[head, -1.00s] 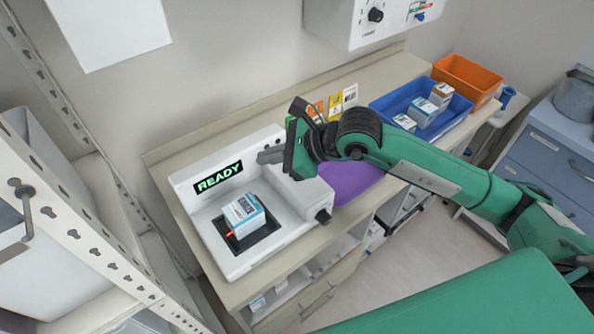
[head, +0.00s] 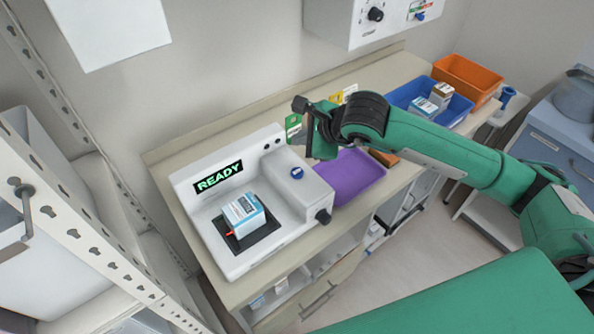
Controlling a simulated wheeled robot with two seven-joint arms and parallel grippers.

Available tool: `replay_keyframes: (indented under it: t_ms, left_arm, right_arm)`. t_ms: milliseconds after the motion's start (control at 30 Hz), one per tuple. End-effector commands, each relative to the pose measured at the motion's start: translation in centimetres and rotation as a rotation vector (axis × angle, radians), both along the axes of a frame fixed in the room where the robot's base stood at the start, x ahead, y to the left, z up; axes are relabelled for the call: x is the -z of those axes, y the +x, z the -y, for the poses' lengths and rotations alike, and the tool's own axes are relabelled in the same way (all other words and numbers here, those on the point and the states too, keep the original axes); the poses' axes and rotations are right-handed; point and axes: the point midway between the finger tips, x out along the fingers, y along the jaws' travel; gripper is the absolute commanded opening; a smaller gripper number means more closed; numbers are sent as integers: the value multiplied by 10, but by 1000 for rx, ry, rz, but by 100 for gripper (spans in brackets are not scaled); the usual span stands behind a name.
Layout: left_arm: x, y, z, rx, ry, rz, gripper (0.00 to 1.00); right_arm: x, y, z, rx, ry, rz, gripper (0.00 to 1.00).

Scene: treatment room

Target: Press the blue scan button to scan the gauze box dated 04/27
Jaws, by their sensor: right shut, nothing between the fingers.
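A white and blue box (head: 243,213) sits on the dark plate of the white scanner (head: 225,262); its date is too small to read. A red light shows at the box's lower left. The scanner's screen (head: 218,177) reads READY in green. The blue scan button (head: 297,172) is in plain view on top of the scanner's right housing. My right gripper (head: 299,134) is shut and empty, above and behind the button and apart from it. Its fingertips are hard to make out against the green behind them. My left gripper is not in view.
A purple tray (head: 358,182) lies right of the scanner. A blue bin (head: 455,113) holds boxes, partly hidden by my right arm. An orange bin (head: 470,75) stands behind it. Cards stand along the wall. A metal shelf rack (head: 75,190) stands at the left.

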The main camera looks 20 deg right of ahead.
Motion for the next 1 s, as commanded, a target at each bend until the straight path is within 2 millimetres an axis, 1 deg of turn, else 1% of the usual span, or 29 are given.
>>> replay_keyframes:
  t_ms: [167, 400, 500, 700, 1000]
  left_arm:
    - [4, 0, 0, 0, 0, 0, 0]
    - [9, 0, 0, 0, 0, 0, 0]
    - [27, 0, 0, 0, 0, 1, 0]
    - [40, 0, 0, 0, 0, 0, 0]
    - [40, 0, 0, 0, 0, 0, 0]
  right_arm:
    - [20, -1, 0, 1, -1, -3, 0]
    - [55, -1, 1, 1, -1, -3, 0]
    - [70, 0, 0, 0, 1, 1, 0]
    - [81, 0, 0, -1, 1, 0, 0]
    - [80, 0, 0, -1, 1, 0, 0]
